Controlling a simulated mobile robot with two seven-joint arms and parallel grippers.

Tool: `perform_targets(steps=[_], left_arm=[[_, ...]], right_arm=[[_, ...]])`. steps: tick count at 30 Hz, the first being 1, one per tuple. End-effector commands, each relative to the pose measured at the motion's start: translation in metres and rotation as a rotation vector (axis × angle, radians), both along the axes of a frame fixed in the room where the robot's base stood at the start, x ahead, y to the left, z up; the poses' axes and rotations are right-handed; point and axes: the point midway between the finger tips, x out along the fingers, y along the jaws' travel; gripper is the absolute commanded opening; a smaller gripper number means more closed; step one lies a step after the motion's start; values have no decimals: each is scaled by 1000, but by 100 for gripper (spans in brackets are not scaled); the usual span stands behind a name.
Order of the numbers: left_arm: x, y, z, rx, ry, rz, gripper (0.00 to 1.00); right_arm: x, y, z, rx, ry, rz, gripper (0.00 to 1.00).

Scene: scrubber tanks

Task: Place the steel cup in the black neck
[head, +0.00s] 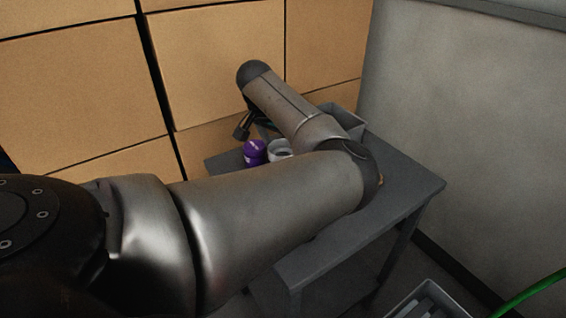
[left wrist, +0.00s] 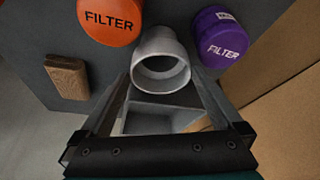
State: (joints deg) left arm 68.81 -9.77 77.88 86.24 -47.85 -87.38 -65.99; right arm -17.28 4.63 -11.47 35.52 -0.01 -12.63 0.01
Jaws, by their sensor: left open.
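A pale grey, hollow round piece with a stepped rim, which looks like the steel cup (left wrist: 161,66), shows in the left wrist view between my left fingertips. It also shows in the head view (head: 279,149), partly behind my arm. My left gripper (left wrist: 161,78) is open, with one finger on each side of the cup; I cannot tell whether they touch it. In the head view the left gripper (head: 245,128) is small and mostly hidden behind its arm. I cannot make out the black neck in either view. My right gripper is not in view.
A purple filter canister (left wrist: 221,38) stands right of the cup, an orange one (left wrist: 110,20) left. A brown block (left wrist: 67,78) lies farther left. A grey open bin (head: 347,120) is on the grey table (head: 408,187). Cardboard boxes (head: 215,62) stand behind; a crate (head: 432,302) sits lower right.

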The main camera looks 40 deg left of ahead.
Motion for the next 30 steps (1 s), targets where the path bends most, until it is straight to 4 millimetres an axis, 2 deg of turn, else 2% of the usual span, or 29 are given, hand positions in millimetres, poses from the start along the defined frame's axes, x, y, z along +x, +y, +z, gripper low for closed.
perform_targets(steps=[3,6,14,30], left_arm=[[7,2,-17,-1,1,0,100],[10,2,-25,1,0,1,100],[11,2,-26,1,0,1,100],[11,2,-26,1,0,1,40]], right_arm=[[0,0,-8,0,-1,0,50],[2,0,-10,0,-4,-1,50],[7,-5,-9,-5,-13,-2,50],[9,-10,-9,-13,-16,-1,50]])
